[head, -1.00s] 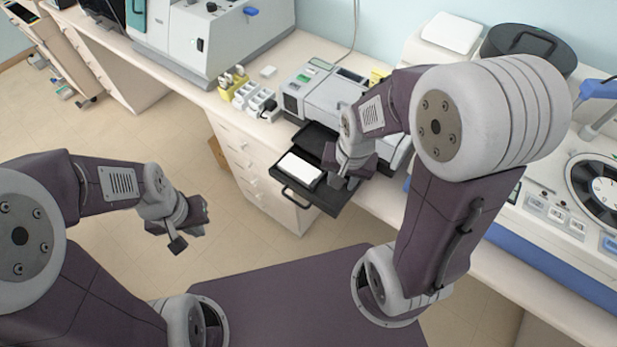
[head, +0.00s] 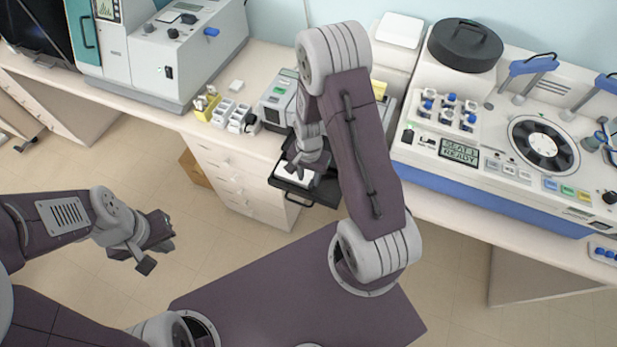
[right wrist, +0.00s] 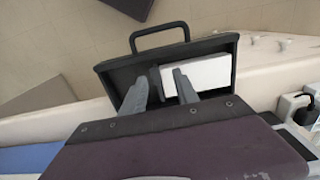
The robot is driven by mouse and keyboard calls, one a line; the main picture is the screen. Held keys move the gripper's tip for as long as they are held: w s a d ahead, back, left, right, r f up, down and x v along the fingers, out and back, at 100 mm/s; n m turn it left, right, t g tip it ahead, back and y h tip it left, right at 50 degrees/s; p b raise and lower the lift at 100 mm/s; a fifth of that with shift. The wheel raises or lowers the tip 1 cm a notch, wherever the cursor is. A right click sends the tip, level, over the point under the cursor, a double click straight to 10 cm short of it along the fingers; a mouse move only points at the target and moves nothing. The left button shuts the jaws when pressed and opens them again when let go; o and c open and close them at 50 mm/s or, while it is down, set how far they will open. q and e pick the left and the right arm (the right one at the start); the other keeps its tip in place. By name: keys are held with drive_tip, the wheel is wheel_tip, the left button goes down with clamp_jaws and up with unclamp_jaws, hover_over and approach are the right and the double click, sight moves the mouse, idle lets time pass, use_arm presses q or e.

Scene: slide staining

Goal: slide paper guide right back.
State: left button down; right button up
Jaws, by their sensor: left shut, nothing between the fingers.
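A black paper tray (head: 290,190) sticks out of the printer (head: 277,101), with a white paper stack (right wrist: 212,76) in it. In the right wrist view the paper fills the right part of the tray, and bare tray shows at left. The dark paper guide (right wrist: 155,82) stands upright at the paper's left edge. My right gripper (right wrist: 160,76) is open, with its fingers apart on either side of the guide; I cannot tell whether either touches it. In the head view my right gripper (head: 303,166) is over the tray and partly hides the paper. My left gripper (head: 152,258) is shut and empty, above the floor.
The tray's handle (right wrist: 160,35) projects past the counter edge. Slide racks (head: 232,114) stand left of the printer. A staining machine (head: 463,152) stands at right, and a grey instrument (head: 170,62) at left. The floor before the drawers (head: 232,175) is clear.

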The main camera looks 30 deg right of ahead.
drive_tip(key=shift+s+d+f, duration=0.15)
drive_tip(key=shift+d+f, duration=0.15)
drive_tip(key=shift+f, duration=0.25)
drive_tip(key=shift+s+d+f, duration=0.1)
drive_tip(key=shift+d+f, duration=0.2)
drive_tip(key=shift+f, duration=0.25)
drive_tip(key=shift+a, duration=0.15)
drive_tip(key=shift+w+a, duration=0.1)
drive_tip(key=shift+a, duration=0.05)
drive_tip(key=c, duration=0.4)
clamp_jaws()
